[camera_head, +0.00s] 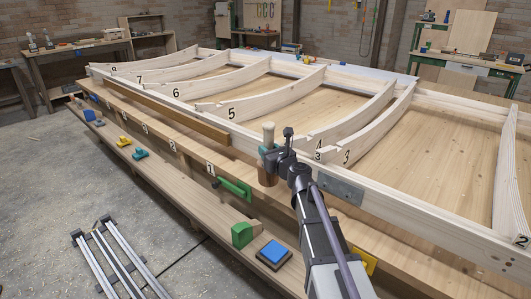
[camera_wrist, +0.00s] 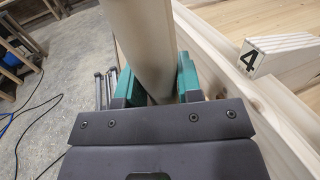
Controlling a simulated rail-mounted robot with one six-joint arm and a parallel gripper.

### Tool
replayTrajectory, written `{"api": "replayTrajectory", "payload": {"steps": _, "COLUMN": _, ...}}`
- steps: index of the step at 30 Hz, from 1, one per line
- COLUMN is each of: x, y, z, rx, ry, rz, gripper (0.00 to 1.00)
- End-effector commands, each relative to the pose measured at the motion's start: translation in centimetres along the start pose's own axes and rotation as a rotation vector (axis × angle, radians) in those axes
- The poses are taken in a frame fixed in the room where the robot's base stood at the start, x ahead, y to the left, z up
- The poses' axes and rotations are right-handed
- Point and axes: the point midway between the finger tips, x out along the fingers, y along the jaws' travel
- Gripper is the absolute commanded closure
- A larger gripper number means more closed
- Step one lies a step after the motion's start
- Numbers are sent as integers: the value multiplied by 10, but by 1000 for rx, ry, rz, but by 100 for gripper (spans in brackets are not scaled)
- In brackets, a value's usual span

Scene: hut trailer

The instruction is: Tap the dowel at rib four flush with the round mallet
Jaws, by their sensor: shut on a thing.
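My gripper (camera_head: 268,151) has green fingers and is shut on the round mallet (camera_head: 268,132). The mallet stands about upright, with a pale part above the fingers and a brown part (camera_head: 267,176) below them. In the wrist view the pale round part (camera_wrist: 143,40) rises between the green fingers (camera_wrist: 158,84). Rib four (camera_head: 350,122), a pale curved timber marked 4, lies just right of the gripper; its numbered end (camera_wrist: 275,56) shows at the right of the wrist view. I cannot make out the dowel in either view.
Ribs three (camera_head: 385,125) and five (camera_head: 270,94) flank rib four. The long front beam (camera_head: 410,218) runs below the gripper.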

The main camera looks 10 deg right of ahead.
Motion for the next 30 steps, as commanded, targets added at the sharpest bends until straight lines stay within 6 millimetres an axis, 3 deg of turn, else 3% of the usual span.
{"api": "replayTrajectory", "payload": {"steps": 3, "x": 15, "y": -39, "z": 0, "rx": 0, "ry": 0, "rz": -4, "gripper": 100}}
{"api": "replayTrajectory", "payload": {"steps": 10, "x": -5, "y": -26, "z": 0, "rx": 0, "ry": 0, "rz": -1, "gripper": 100}}
{"api": "replayTrajectory", "payload": {"steps": 18, "x": -77, "y": -2, "z": 0, "rx": 0, "ry": 0, "rz": -2, "gripper": 100}}
{"api": "replayTrajectory", "payload": {"steps": 30, "x": -78, "y": -2, "z": 0, "rx": 0, "ry": 0, "rz": 0, "gripper": 100}}
